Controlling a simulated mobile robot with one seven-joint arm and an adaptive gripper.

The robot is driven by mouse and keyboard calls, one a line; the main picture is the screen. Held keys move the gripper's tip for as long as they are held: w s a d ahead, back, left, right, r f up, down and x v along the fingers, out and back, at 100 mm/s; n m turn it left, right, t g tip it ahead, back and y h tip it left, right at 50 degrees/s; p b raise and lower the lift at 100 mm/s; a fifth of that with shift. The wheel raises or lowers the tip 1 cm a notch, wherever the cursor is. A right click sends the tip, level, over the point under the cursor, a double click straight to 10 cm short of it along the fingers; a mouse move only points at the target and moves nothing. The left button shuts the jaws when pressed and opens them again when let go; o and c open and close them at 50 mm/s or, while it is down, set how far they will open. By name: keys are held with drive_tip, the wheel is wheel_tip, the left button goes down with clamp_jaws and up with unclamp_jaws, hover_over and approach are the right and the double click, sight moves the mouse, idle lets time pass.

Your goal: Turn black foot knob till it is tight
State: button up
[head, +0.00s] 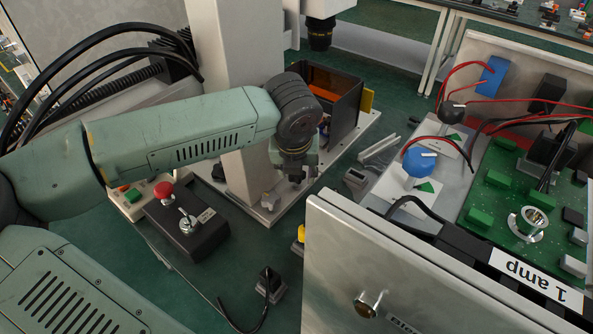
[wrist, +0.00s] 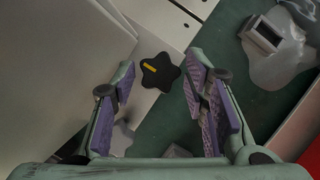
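The black foot knob (wrist: 160,72) is star-shaped with a yellow mark on top, at the edge of a pale plate in the wrist view. My gripper (wrist: 161,85) is open, its purple-padded fingers on either side of the knob in the picture. Gaps show between the knob and both fingers. I cannot tell whether the fingertips reach down to its height. In the head view my gripper (head: 295,172) points down beside the pale column (head: 232,60), above its base plate (head: 268,222). The black knob is hidden there.
A black box with a red button (head: 163,190) stands left of the base plate. A large pale panel (head: 420,270) fills the front right, with a green circuit board (head: 500,215) behind it. A dark open bin (head: 335,95) stands behind my gripper. Green floor shows between them.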

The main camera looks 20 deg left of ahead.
drive_tip(key=shift+o, duration=0.9)
drive_tip(key=shift+r+p, duration=1)
drive_tip(key=shift+r, duration=2.5)
drive_tip(key=shift+s+f, duration=0.1)
